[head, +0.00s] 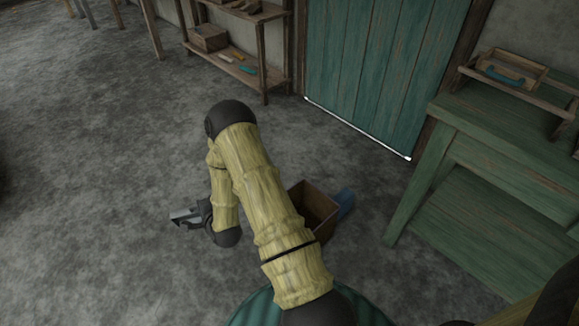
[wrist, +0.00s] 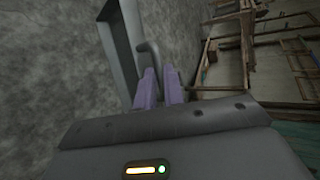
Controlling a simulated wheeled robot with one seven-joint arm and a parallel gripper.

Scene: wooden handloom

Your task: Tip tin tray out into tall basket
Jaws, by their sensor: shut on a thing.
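My gripper (wrist: 160,88) shows its two purple fingers in the wrist view, shut on the handle of the grey tin tray (wrist: 118,35). The tray looks tipped steeply on its side there, and its inside is mostly out of sight. In the head view a small part of the tray (head: 181,214) shows beside my gripper (head: 200,216), left of my arm. A brown, open-topped, square container (head: 318,206) stands on the floor right of my arm, partly hidden by it. It may be the tall basket. The tray is apart from it, to its left.
A blue object (head: 346,199) lies against the container's right side. A green workbench (head: 500,150) bearing a wooden carrier stands at the right. A wooden shelf (head: 240,70) and a green door (head: 380,70) are at the back. The grey floor at the left is clear.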

